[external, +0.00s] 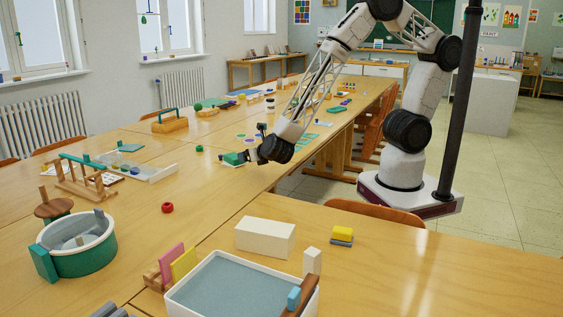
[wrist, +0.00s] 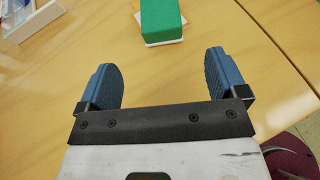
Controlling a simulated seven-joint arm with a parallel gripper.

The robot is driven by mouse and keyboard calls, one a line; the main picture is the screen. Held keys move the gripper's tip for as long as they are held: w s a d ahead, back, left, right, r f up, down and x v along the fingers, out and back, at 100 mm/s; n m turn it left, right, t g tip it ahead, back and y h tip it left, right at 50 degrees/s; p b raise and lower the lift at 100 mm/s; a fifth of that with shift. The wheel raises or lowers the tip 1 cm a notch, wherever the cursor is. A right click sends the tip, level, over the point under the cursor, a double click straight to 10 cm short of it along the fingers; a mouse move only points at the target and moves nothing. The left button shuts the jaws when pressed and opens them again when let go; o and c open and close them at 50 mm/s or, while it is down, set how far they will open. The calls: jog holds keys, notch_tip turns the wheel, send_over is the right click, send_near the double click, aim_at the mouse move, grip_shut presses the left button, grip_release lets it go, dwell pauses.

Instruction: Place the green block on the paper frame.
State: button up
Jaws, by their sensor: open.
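In the external view the green block (external: 232,157) is on the long table, just left of my gripper (external: 252,156). My gripper (wrist: 162,75) is open and empty. Its two blue fingers are well apart, and the block is ahead of them, touching neither.
A white tray (external: 152,167) and a wooden rack (external: 83,179) stand to the left. A white basin (external: 215,290) and a white box (external: 265,237) are in front.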

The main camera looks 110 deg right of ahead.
jog(key=shift+w+a+r+n, duration=0.15)
jog(key=shift+w+r+n, duration=0.1)
jog(key=shift+r+n, duration=0.1)
jog(key=w+a+r+n+t+y, duration=0.1)
jog(key=a+r+n+t+y, duration=0.3)
jog(key=r+n, duration=0.5)
jog(key=w+a+r+n+t+y, duration=0.1)
jog(key=a+r+n+y, duration=0.4)
jog(key=a+r+n, duration=0.25)
jog(key=s+a+r+n+g+y, duration=0.1)
jog(key=s+a+r+n+y, duration=0.4)
jog(key=s+r+n, duration=0.65)
jog(key=s+r+n+g+h, duration=0.1)
jog(key=s+n+g, duration=0.5)
jog(key=s+n, duration=1.4)
jog(key=shift+s+a+r+g+h, duration=0.2)
jog(key=shift+s+r+g+h, duration=0.15)
jog(key=shift+s+r, duration=0.55)
